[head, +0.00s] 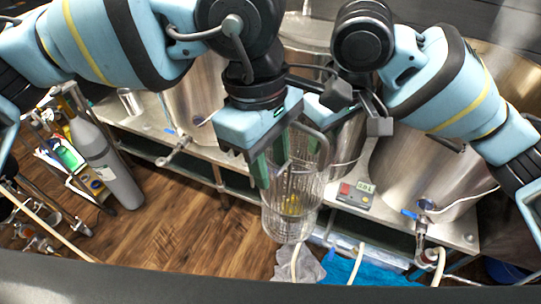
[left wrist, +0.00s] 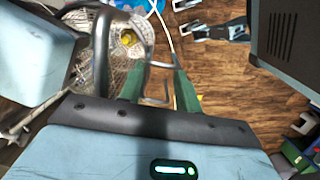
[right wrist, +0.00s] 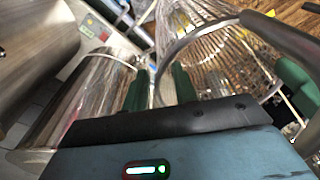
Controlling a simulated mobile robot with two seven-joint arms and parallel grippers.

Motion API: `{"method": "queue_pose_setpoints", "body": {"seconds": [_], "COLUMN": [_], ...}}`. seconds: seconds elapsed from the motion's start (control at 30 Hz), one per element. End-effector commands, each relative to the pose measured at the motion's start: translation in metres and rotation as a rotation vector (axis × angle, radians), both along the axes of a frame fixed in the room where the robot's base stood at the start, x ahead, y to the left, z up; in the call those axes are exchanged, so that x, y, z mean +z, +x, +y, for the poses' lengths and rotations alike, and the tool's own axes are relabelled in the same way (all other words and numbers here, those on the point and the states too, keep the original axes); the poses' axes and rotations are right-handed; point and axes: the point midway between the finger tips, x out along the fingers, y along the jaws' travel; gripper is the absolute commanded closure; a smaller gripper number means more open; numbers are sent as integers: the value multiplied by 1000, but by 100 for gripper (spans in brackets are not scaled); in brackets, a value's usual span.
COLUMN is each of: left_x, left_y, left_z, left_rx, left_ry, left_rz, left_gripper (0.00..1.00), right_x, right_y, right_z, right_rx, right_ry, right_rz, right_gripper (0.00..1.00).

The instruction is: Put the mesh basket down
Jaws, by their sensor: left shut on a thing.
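The mesh basket (head: 309,192) is a tall wire cylinder hanging in front of the steel bench, clear of the floor. My left gripper (head: 268,160) is shut on its metal handle, and the basket (left wrist: 82,62) shows beside the fingers in the left wrist view. My right gripper (right wrist: 160,88) has its green fingers apart beside the basket (right wrist: 205,45). A curved metal bar passes just beyond its fingertips; whether they touch is unclear. In the head view the right fingers are largely hidden. A yellow thing (head: 292,204) shows in or through the mesh.
The steel bench (head: 150,127) carries large steel kettles (head: 410,170) with blue-handled taps, and a control box (head: 355,194). A grey gas cylinder (head: 108,165) stands by a cart at left. Blue and grey cloths (head: 375,268) lie below. Wooden floor (head: 185,215) at left is clear.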

Motion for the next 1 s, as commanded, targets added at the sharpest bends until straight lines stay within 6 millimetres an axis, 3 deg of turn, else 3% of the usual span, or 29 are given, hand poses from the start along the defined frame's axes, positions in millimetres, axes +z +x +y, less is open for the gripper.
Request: {"method": "queue_pose_setpoints", "body": {"seconds": [0.3,0.5,0.73,1.0], "left_x": [1,1,1,1], "left_y": [0,0,0,0], "left_z": [0,0,0,0], "left_rx": [1,0,0,0], "left_ry": [-2,-2,-2,-2], "left_rz": [-3,-3,-3,-3], "left_gripper": [100,100,100,100], "right_x": [63,92,105,102], "right_y": [-6,-8,-9,-7], "right_z": [-4,-7,-8,-5], "right_rx": [2,-1,0,1], "right_ry": [1,0,0,28], "right_rz": [-6,-5,-1,4], "right_gripper": [72,72,72,72]}}
